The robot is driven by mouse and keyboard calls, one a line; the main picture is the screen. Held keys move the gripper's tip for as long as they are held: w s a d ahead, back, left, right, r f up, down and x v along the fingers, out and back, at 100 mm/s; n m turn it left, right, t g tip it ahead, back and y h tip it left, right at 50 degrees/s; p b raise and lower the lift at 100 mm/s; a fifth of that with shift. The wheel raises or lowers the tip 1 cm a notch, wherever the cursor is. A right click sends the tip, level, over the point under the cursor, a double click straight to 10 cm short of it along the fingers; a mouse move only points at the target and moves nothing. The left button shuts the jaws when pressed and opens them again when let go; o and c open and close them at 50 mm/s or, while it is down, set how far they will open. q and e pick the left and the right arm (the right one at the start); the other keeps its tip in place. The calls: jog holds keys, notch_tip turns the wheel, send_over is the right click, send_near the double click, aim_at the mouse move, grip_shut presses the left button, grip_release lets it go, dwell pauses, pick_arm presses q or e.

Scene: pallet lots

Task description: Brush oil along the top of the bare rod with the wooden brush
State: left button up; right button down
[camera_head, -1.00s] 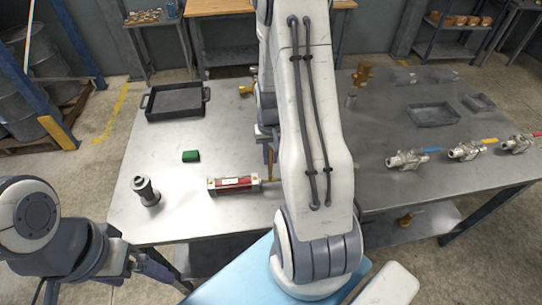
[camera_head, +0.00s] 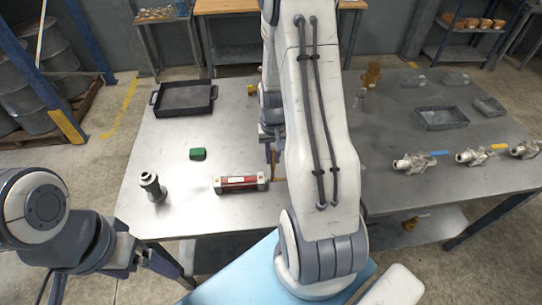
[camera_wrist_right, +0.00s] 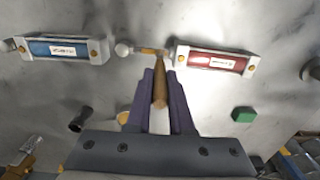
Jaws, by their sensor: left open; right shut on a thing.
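A red cylinder (camera_head: 240,184) lies on the bench; it also shows in the right wrist view (camera_wrist_right: 212,60). Its rod ends in a pale ball (camera_wrist_right: 123,50) in that view. My right gripper (camera_wrist_right: 160,97) is shut on the wooden brush (camera_wrist_right: 159,92), and its tip end meets the rod area beside the red cylinder. A tan stretch there may be bristles or coated rod; I cannot tell. In the head view the right gripper (camera_head: 271,153) is partly hidden by my arm. A blue cylinder (camera_wrist_right: 65,49) shows in the wrist view. My left gripper (camera_head: 165,266) is open and empty at the bench's front edge.
A green block (camera_head: 197,154), a dark grey upright part (camera_head: 152,187) and a black tray (camera_head: 213,100) stand on the left. Valves (camera_head: 412,163) and a grey tray (camera_head: 419,120) are on the right. The bench's left middle is mostly clear.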

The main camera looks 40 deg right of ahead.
jog(key=shift+s+d+f, duration=0.1)
jog(key=shift+s+d, duration=0.25)
jog(key=shift+d, duration=0.15)
jog(key=shift+s+d, duration=0.5)
jog(key=shift+d, duration=0.25)
notch_tip(320, 180, up, 7)
jog(key=p, duration=0.6)
dwell(0.4)
dwell(0.3)
